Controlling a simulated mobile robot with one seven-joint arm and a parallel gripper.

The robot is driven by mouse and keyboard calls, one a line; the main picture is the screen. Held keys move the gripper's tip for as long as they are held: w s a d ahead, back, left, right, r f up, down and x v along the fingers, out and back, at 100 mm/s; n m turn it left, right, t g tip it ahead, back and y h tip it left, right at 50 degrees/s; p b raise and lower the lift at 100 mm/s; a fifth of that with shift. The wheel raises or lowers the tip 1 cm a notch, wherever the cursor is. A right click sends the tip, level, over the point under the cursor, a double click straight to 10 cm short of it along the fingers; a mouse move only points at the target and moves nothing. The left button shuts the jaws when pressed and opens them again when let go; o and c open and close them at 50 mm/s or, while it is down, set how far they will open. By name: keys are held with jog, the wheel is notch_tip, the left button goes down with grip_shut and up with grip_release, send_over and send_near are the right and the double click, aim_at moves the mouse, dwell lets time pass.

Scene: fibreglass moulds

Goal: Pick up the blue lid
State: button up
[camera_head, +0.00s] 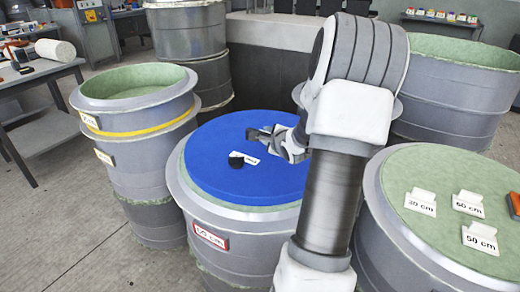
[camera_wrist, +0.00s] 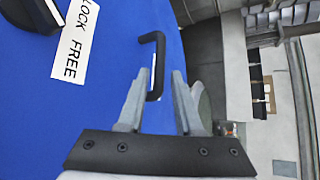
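The blue lid (camera_head: 222,150) lies flat on top of a grey drum in the middle of the head view. In the wrist view its blue surface (camera_wrist: 70,120) fills the left side. A black bracket handle (camera_wrist: 159,60) stands on the lid. My gripper (camera_wrist: 160,74) is open, with one finger on each side of the handle's line; I cannot tell whether either touches it. In the head view my gripper (camera_head: 258,134) is low over the lid's far right part. A white "LOCK FREE" label (camera_wrist: 76,40) and a black knob-like part (camera_wrist: 30,14) are on the lid.
An open green-lined mould drum (camera_head: 150,122) stands to the left. A drum with a green top (camera_head: 395,180) at right carries white size cards (camera_head: 420,202) and an orange item (camera_head: 513,204). More drums stand behind. A workbench (camera_head: 40,72) is at far left.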

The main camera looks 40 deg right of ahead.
aim_at(264, 135)
jog(key=b+x, duration=0.1)
jog(key=x, duration=0.1)
jog(key=b+x, duration=0.1)
jog(key=x, duration=0.1)
jog(key=shift+w+d+f+b, duration=0.15)
jog(key=shift+d+f+b, duration=0.05)
jog(key=shift+f+b, duration=0.2)
jog(key=shift+w+d, duration=0.15)
jog(key=shift+w, duration=0.2)
grip_shut()
dwell(0.8)
jog(key=shift+r, duration=0.15)
